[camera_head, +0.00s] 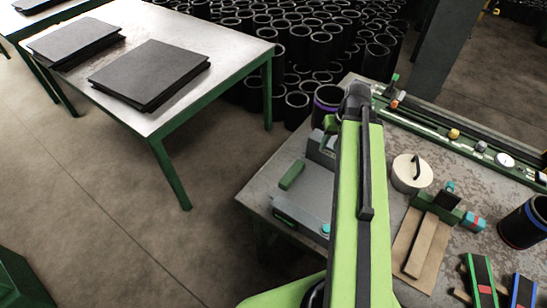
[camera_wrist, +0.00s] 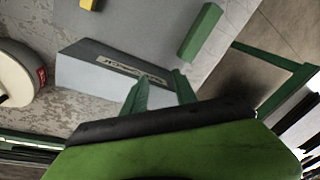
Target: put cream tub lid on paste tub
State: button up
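A round cream tub (camera_head: 410,174) stands on the metal worktable, right of my arm in the head view. It has a pale top with a dark bar or handle across it. In the wrist view the tub (camera_wrist: 22,72) is cut off at the left edge, with a red label on its side. I cannot tell whether its pale top is a lid or its contents, and I see no separate lid. My gripper (camera_wrist: 160,78) shows two green fingers apart with nothing between them, in front of a grey box (camera_wrist: 112,76). In the head view my arm hides the gripper.
A green block (camera_head: 292,174) lies on the grey equipment left of my arm. Wooden pieces (camera_head: 421,248), a black sleeve (camera_head: 524,224) and coloured tools (camera_head: 482,275) occupy the right. A green rail (camera_head: 455,137) runs along the back. Many sleeves (camera_head: 300,55) stand on the floor behind.

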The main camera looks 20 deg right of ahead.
jog(key=a+n+g, duration=0.1)
jog(key=a, duration=1.1)
jog(key=w+a+f+n+h+b, duration=0.1)
jog(key=a+n, duration=0.1)
jog(key=a, duration=1.1)
jog(key=shift+w+a+f+g, duration=0.15)
jog(key=shift+w+f+g, duration=0.15)
jog(key=shift+g, duration=0.1)
